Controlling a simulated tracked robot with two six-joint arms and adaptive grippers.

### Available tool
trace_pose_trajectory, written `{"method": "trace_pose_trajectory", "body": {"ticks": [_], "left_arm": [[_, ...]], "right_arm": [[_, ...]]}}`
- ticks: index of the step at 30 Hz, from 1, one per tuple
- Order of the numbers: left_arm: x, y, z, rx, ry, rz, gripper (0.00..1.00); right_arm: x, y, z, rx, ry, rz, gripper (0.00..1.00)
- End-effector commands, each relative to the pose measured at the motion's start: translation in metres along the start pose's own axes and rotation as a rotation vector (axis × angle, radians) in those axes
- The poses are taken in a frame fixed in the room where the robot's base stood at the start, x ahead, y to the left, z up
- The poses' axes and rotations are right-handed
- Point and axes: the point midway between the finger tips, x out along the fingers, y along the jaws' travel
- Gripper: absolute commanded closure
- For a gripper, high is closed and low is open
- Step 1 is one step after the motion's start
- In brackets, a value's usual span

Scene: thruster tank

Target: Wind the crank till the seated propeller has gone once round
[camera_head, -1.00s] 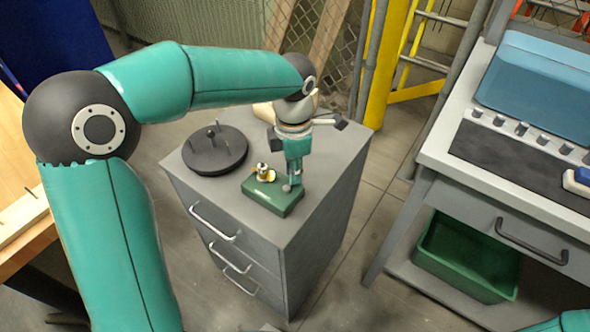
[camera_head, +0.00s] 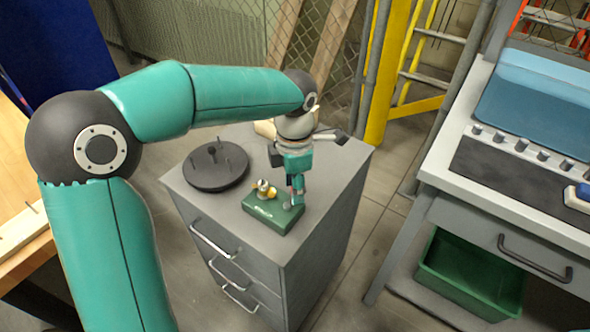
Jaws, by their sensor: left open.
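A green block (camera_head: 270,216) sits near the front edge of the grey cabinet top. A small brass propeller (camera_head: 262,189) is seated on a post on the block's upper left part. My left gripper (camera_head: 296,202) points down over the right side of the block, with its fingertips low at the crank side. It is open. The crank is mostly hidden by the fingers; a small grey knob (camera_head: 287,205) shows beside them. I cannot tell whether the fingers touch it. My right gripper is not in view.
A round dark stand (camera_head: 216,168) with upright pegs is at the cabinet's back left. A pale object (camera_head: 265,128) lies behind my left wrist. A workbench (camera_head: 437,172) stands right, with a green bin (camera_head: 470,270) beneath it. The cabinet's right rear top is clear.

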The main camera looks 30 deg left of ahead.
Motion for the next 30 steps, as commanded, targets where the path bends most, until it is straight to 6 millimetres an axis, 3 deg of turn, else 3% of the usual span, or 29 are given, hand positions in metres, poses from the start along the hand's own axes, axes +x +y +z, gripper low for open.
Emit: {"method": "trace_pose_trajectory", "body": {"ticks": [18,30], "left_arm": [[-0.103,0.0,0.002,0.001,-0.003,0.002,0.58],[-0.116,0.0,0.001,0.0,-0.001,0.0,0.58]], "right_arm": [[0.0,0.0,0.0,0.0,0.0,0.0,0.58],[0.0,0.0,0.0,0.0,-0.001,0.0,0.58]]}}
